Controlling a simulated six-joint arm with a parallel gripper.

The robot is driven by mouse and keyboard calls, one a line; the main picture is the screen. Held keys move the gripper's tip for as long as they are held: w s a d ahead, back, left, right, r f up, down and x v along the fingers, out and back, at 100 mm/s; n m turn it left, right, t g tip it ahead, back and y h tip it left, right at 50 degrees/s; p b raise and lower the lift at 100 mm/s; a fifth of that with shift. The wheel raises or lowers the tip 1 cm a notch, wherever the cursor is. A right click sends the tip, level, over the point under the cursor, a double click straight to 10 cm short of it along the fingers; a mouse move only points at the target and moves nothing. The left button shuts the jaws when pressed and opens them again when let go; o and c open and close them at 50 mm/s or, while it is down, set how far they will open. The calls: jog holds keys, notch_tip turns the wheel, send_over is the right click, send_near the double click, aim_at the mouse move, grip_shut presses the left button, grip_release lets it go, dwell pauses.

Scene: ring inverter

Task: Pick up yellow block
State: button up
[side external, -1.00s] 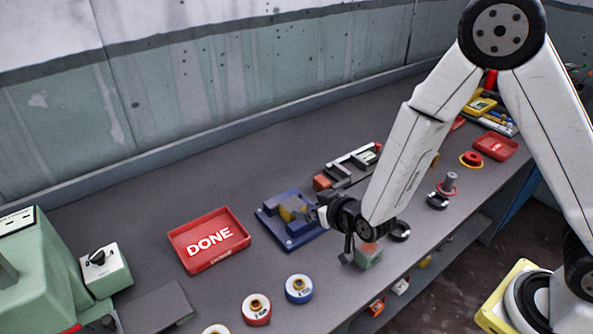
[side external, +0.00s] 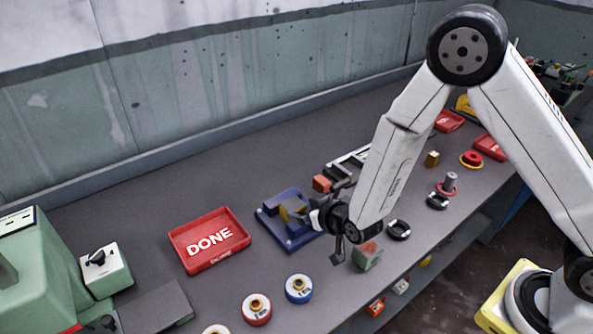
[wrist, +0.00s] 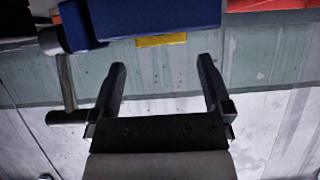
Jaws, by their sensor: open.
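A yellow block (side external: 293,207) sits in the blue fixture (side external: 303,241) on the bench, right of the red DONE tray, and is partly hidden by dark parts around it. In the wrist view a yellow strip (wrist: 162,40) shows at the edge of a blue part (wrist: 150,17), just beyond and between my fingertips. My gripper (side external: 310,215) lies roughly level beside the fixture in the side view. In the wrist view my gripper (wrist: 161,68) has its two fingers wide apart with nothing between them. Whether a finger touches the fixture cannot be told.
The red DONE tray (side external: 208,240) is left of the fixture. A green block with an orange top (side external: 367,256) stands close to my wrist. Blue and red ringed discs (side external: 299,288) line the front. The bench behind the fixture is clear.

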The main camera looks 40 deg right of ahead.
aim_at(293, 204)
jog(key=shift+r+x, duration=0.2)
jog(key=shift+x, duration=2.4)
jog(key=shift+w+a, duration=0.1)
grip_shut()
